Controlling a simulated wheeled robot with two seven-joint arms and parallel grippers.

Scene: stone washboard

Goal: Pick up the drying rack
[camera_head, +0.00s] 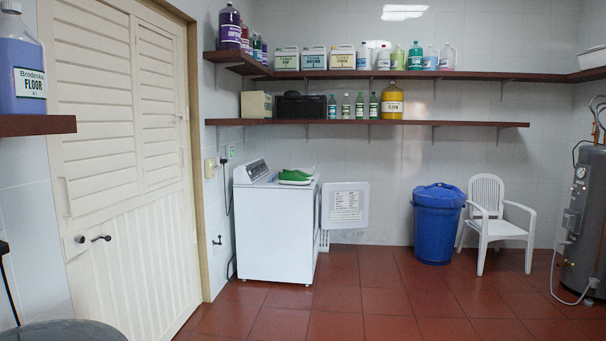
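I cannot make out a drying rack for certain. A small white slatted piece (324,240) shows low at the right side of the white washing machine (275,230); most of it is hidden and I cannot tell what it is. A white panel with a printed sheet (345,205) stands out from the machine's right side, above that piece. Green shoes or similar green items (296,176) lie on top of the machine. Neither of my grippers is in view.
A white door (125,190) is at left. A blue bin (437,225), a white plastic chair (495,222) and a grey tank (588,225) stand along the back and right. Wall shelves (400,123) hold several bottles. The red tiled floor (400,300) is clear in the middle.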

